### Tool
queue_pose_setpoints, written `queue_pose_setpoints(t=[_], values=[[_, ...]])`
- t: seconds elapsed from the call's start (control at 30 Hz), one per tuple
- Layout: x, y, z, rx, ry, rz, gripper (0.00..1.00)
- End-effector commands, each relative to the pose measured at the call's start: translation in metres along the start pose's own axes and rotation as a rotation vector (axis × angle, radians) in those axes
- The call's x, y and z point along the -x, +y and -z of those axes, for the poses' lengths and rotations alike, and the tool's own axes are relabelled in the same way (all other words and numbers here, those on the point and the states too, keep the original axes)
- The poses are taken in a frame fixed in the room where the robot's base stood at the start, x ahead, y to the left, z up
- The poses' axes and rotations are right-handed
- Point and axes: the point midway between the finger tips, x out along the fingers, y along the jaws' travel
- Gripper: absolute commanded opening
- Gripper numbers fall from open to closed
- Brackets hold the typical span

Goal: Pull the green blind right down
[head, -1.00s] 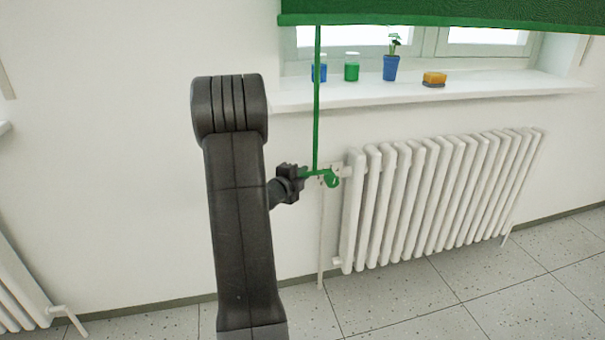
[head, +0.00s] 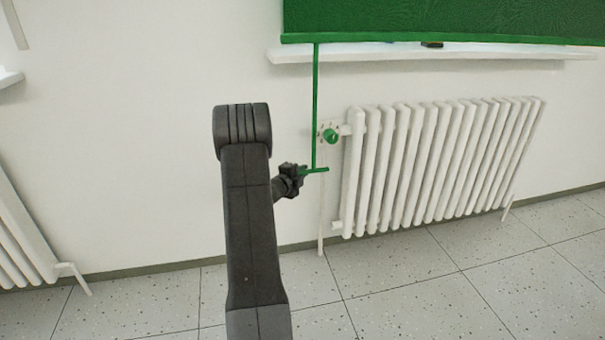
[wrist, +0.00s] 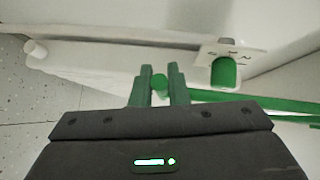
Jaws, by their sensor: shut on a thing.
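The green blind (head: 440,18) hangs over the window in the head view, its bottom bar (head: 400,40) just above the sill level. In the wrist view, the fingers (wrist: 159,86) close around the round green end of the handle.
A white radiator (head: 440,165) stands right of my gripper, with a green valve knob (head: 330,136) close above the handle. The white sill (head: 300,54) juts out under the blind, which hides most things there. The floor (head: 400,285) in front is clear.

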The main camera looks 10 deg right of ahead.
Motion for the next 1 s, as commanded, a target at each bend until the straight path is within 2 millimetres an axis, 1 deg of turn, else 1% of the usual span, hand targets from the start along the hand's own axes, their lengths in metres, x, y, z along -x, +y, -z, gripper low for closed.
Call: queue_pose_setpoints(t=[0.03,0.27,0.3,0.4,0.67,0.77,0.87,1.0], values=[[0.001,0.007,0.000,0.004,-0.001,-0.010,0.00],[0.001,0.009,0.000,0.005,-0.001,-0.013,0.00],[0.001,0.009,0.000,0.006,-0.002,-0.014,0.18],[0.001,0.009,0.000,0.006,-0.002,-0.013,0.36],[0.001,0.005,0.000,0.003,-0.001,-0.008,0.36],[0.006,0.004,0.000,0.004,-0.002,-0.007,0.36],[0.018,0.002,-0.001,0.004,-0.003,-0.008,0.36],[0.048,0.001,-0.001,0.005,-0.004,-0.009,0.36]])
